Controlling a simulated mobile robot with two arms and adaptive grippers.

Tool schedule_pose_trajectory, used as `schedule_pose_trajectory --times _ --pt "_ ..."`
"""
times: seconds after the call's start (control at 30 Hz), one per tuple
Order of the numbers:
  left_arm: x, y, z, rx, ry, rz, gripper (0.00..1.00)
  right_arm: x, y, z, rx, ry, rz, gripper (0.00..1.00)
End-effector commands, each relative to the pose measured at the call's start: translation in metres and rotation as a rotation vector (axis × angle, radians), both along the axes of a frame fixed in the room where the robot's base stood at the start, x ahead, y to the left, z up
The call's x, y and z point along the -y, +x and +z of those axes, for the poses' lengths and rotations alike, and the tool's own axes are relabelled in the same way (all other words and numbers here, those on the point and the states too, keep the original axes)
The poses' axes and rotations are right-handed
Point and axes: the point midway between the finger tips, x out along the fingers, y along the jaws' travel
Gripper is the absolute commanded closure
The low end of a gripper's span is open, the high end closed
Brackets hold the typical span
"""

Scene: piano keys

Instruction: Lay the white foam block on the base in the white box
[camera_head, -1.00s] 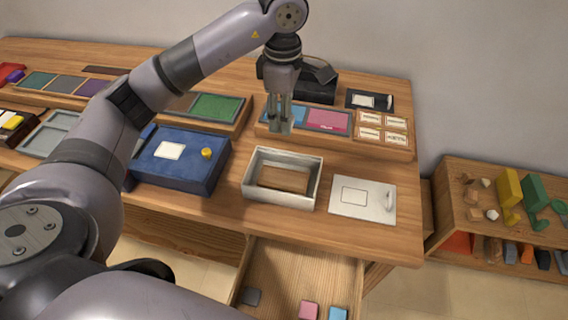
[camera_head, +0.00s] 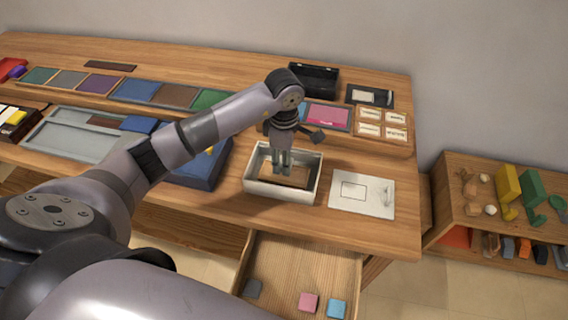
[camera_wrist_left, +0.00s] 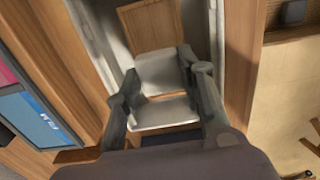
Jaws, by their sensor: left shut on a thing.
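My left gripper (camera_head: 281,166) points down into the open white box (camera_head: 282,194), over the brown base (camera_head: 290,179) inside it. In the left wrist view the gripper (camera_wrist_left: 158,72) is shut on the white foam block (camera_wrist_left: 160,73), held between its fingertips. The brown base (camera_wrist_left: 150,26) shows beyond the block, between the box's pale walls (camera_wrist_left: 92,40). Whether the block touches the base is hard to tell. In the head view the fingers hide most of the block. My right gripper is out of view.
A white lid-like plate (camera_head: 362,205) lies right of the box. A blue box (camera_head: 200,172) stands to its left, partly behind my arm. Below, an open drawer (camera_head: 300,262) holds small grey, pink and blue blocks. A colored tile rack (camera_head: 328,116) stands behind.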

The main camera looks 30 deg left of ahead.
Motion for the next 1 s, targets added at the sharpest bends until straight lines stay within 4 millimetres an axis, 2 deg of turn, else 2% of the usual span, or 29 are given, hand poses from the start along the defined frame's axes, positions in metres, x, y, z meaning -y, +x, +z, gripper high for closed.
schedule_pose_trajectory --times 0.1,0.2,0.53,0.57,0.8,0.87,1.0 --pt "0.001 -0.001 -0.019 -0.006 -0.002 0.001 0.73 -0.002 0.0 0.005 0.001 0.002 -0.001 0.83" --pt "0.0 -0.001 -0.03 -0.002 -0.001 0.001 0.73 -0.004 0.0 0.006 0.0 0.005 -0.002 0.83" --pt "0.0 0.0 -0.034 0.0 0.0 0.0 0.73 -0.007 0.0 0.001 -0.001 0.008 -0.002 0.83" --pt "0.0 0.0 -0.034 0.0 0.0 0.0 0.64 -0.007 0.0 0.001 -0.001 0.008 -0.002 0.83" --pt "0.0 0.0 -0.033 0.0 0.0 0.0 0.48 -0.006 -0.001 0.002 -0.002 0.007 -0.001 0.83" --pt "0.0 0.0 -0.033 0.0 0.0 0.0 0.44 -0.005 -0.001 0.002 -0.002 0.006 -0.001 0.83" --pt "0.0 0.0 -0.033 0.0 0.0 0.0 0.44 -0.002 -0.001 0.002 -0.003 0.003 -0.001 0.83"
